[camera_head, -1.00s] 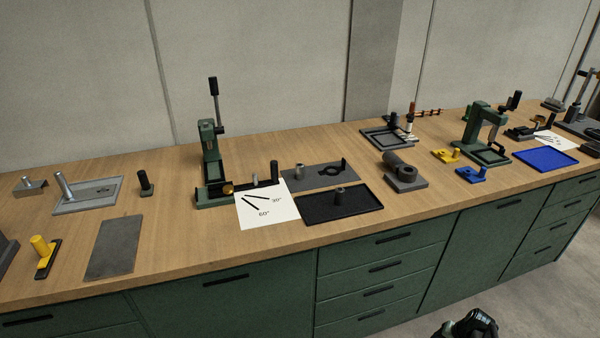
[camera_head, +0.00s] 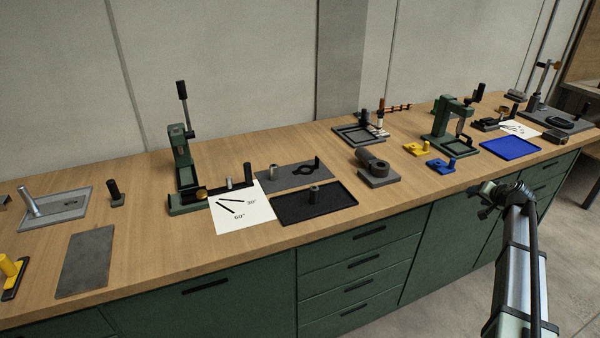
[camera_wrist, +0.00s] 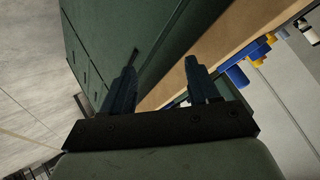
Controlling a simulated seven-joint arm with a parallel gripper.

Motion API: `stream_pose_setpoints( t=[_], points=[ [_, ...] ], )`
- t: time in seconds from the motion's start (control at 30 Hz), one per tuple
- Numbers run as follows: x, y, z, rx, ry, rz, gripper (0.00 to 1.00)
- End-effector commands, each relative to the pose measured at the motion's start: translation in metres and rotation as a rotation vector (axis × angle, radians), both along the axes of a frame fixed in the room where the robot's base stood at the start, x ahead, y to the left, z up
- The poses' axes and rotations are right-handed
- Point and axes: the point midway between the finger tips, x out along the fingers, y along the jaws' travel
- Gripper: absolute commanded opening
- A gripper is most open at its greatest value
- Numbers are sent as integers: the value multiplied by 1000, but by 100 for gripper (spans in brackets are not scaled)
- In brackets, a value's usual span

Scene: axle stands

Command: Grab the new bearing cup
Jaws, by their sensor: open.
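I cannot tell for certain which part is the new bearing cup. A small brass-coloured ring (camera_head: 503,112) lies at the far right of the bench, behind the blue tray. A small grey metal cylinder (camera_head: 314,191) stands in the black tray (camera_head: 335,208) mid-bench. A thick dark grey hollow cylinder (camera_head: 372,162) rests on a grey block. My gripper (camera_head: 484,202) is in front of the bench's front edge at the right, apart from all of these. In the wrist view its two fingers (camera_wrist: 161,66) are spread with nothing between them; cabinet fronts and the bench edge show beyond.
A green press frame (camera_head: 446,125), blue tray (camera_head: 510,147), blue fixture (camera_head: 441,164) and yellow fixture (camera_head: 417,148) stand on the right half of the bench. A tall lever press (camera_head: 184,160) stands at left centre. Bare wood lies along the front edge.

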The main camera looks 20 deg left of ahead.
Motion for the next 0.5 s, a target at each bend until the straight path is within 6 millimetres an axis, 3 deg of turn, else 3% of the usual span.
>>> stream_pose_setpoints(
  t=[0.03,0.17,0.27,0.33,0.5],
  points=[
    [11,-3,19,2,-25,-4,60],
    [28,-3,58,6,-73,0,60],
    [40,10,85,-1,-94,26,60],
    [48,35,100,-17,-93,70,60],
    [52,102,107,-69,-43,192,60]
  ],
)
